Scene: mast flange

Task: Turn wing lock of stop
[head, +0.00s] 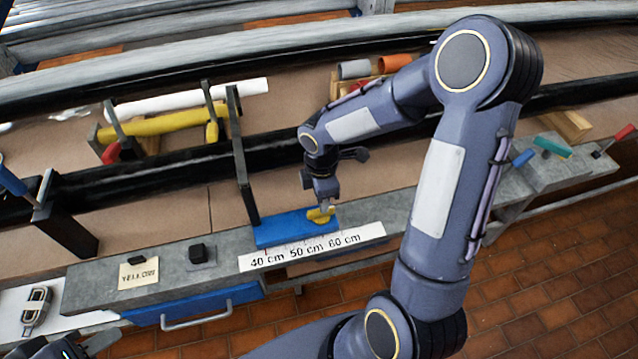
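A blue stop block (285,231) lies on the grey bench rail, behind a white scale strip (345,239) marked 40, 50 and 60 cm. A yellow wing lock (316,217) sits at the block's right end.
A tall black post (241,165) stands just behind the block. Yellow (165,123) and white (180,99) tubes lie in a holder behind. A blue drawer (190,306) is below. Tools lie at right.

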